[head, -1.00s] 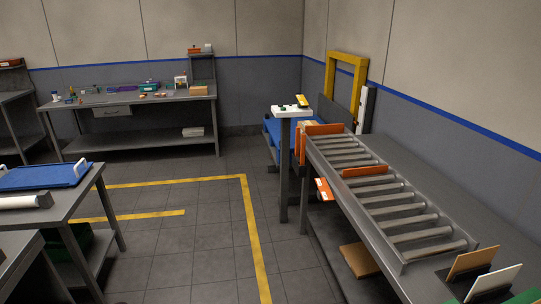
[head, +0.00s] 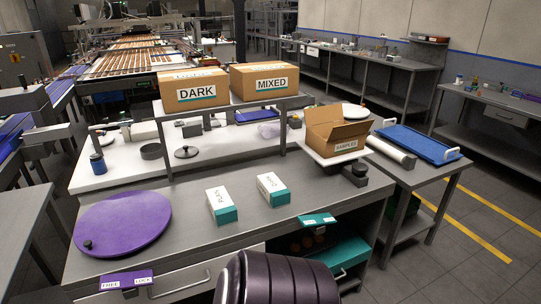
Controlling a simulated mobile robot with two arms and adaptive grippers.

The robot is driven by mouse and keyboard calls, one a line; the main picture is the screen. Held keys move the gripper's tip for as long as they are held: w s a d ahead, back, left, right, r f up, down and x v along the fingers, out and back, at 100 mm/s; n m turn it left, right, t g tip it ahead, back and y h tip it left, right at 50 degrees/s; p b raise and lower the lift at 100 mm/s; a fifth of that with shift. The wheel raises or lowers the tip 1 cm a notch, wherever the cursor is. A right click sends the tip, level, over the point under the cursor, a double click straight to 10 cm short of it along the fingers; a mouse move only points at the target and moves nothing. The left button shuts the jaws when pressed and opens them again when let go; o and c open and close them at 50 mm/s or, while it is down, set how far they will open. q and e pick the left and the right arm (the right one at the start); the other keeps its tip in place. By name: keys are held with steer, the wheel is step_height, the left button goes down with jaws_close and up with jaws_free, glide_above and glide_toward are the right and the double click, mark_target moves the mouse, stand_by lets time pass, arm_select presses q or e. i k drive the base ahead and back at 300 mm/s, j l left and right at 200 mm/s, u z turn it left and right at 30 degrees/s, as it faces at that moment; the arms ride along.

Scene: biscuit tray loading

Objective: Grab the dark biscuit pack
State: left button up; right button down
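Two white and teal biscuit packs stand apart on the grey bench top. The left pack (head: 221,206) has a label that looks like PLAIN. The right pack (head: 272,188) has a label that seems to read DARK, though the lettering is small and turned sideways. Nothing touches either pack. Neither of my grippers shows in the head view, so their state is hidden.
A round purple board (head: 125,222) lies left of the packs. Cartons marked DARK (head: 193,91) and MIXED (head: 265,83) stand on a raised shelf behind. An open SAMPLES box (head: 336,132) is at right. Bench room around the packs is clear.

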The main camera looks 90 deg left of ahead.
mark_target(276, 194)
steer(key=k+l+u, duration=0.1)
steer(key=u, duration=2.6)
